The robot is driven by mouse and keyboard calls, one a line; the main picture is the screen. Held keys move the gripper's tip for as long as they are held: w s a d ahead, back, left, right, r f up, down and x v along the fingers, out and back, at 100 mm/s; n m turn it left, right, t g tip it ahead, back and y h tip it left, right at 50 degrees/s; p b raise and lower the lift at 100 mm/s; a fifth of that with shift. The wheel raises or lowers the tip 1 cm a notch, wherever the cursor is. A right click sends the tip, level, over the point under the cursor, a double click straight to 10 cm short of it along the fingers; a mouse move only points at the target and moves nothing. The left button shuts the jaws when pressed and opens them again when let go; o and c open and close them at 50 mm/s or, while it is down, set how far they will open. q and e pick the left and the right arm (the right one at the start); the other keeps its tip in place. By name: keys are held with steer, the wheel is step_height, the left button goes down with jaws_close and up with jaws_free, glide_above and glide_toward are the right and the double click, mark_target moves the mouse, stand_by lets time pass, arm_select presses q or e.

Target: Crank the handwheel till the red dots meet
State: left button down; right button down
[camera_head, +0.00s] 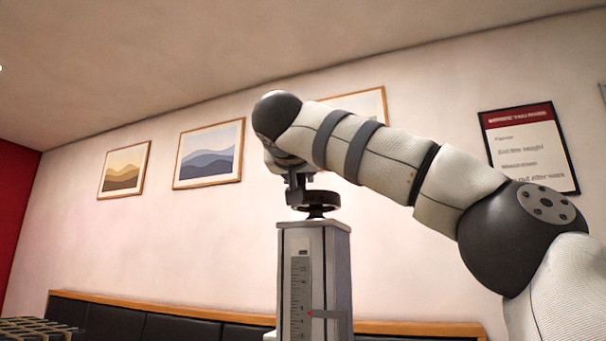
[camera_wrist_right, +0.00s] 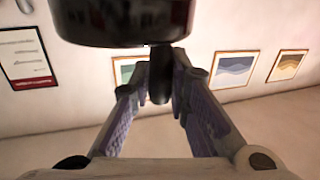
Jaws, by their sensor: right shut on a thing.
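The black handwheel (camera_head: 322,203) sits on top of a grey column (camera_head: 340,265) in the head view. In the right wrist view the wheel (camera_wrist_right: 120,22) is a dark round shape at the top edge. My right gripper (camera_head: 298,190) reaches over the wheel from the right. In the right wrist view, its two fingers (camera_wrist_right: 162,68) are shut on the wheel's dark handle (camera_wrist_right: 160,88), which stands between their tips. No red dots can be made out; the laser head and workpiece are not in view. My left gripper is not in view.
A dark bench (camera_head: 115,318) runs along the wall behind. A dark grid-like thing (camera_head: 38,328) shows at lower left. The air left of the column is clear.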

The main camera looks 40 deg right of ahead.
steer(key=shift+w+d+m+g+h, duration=0.1)
steer(key=shift+w+m+g+h, duration=0.1)
steer(key=shift+m+g+h, duration=0.55)
steer(key=shift+w+m+g+h, duration=0.15)
steer(key=shift+m+g+h, duration=0.35)
steer(key=shift+g, duration=0.45)
steer(key=shift+m, duration=0.25)
steer(key=c, duration=1.5)
jaws_free()
steer(key=shift+d, duration=0.1)
steer(key=v, duration=1.2)
steer(key=shift+w, duration=0.2)
